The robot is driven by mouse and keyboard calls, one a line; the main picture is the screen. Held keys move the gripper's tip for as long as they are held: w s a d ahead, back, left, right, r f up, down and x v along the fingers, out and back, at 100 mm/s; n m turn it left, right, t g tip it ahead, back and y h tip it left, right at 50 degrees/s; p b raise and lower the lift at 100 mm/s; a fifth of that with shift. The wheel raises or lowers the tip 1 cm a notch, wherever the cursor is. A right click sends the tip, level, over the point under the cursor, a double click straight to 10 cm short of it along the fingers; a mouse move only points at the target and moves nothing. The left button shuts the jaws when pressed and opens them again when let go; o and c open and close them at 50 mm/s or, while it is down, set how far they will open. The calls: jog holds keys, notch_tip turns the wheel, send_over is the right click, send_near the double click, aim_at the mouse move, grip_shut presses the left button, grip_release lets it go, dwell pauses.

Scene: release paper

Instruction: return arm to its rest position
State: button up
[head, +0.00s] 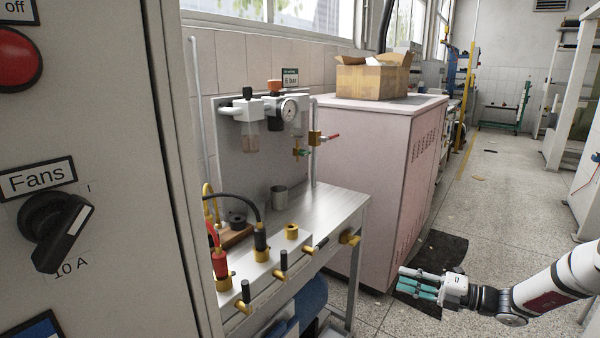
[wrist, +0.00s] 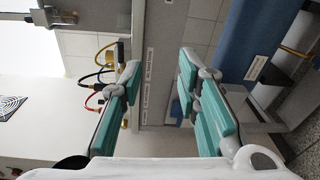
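My gripper (head: 418,284) shows at the lower right of the head view, at the end of my white and black arm. It points left, over the speckled floor in front of the pink cabinet. In the wrist view its teal fingers (wrist: 162,115) stand apart with a clear gap and nothing between them. The gripper touches nothing that I can see. The wrist view is turned on its side, with the metal bench (wrist: 157,60) beyond the fingers.
A metal bench (head: 335,205) with brass valves and hoses stands left of the gripper. A pink cabinet (head: 375,170) with a cardboard box (head: 372,78) on top stands behind. A grey panel (head: 110,120) with a knob (head: 55,228) fills the left. Floor (head: 500,200) is open at right.

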jog(key=s+a+r+n+g+h+p, duration=0.45)
jog(key=s+a+r+n, duration=0.25)
jog(key=s+r+n, duration=0.5)
jog(key=s+a+r+n+g+h+p, duration=0.35)
jog(key=s+a+r+n+g, duration=0.2)
jog(key=s+r+n, duration=0.55)
jog(key=s+d+r+n+t+h+p, duration=0.1)
jog(key=s+r+n+t+h+p, duration=0.1)
jog(key=s+r+n+p, duration=0.3)
jog(key=s+d+r+n+t+h+p, duration=0.2)
jog(key=s+r+n+h+p, duration=0.3)
jog(key=s+r+n, duration=0.8)
jog(key=s+r+t, duration=0.1)
jog(key=s, duration=0.4)
jog(key=shift+s, duration=0.2)
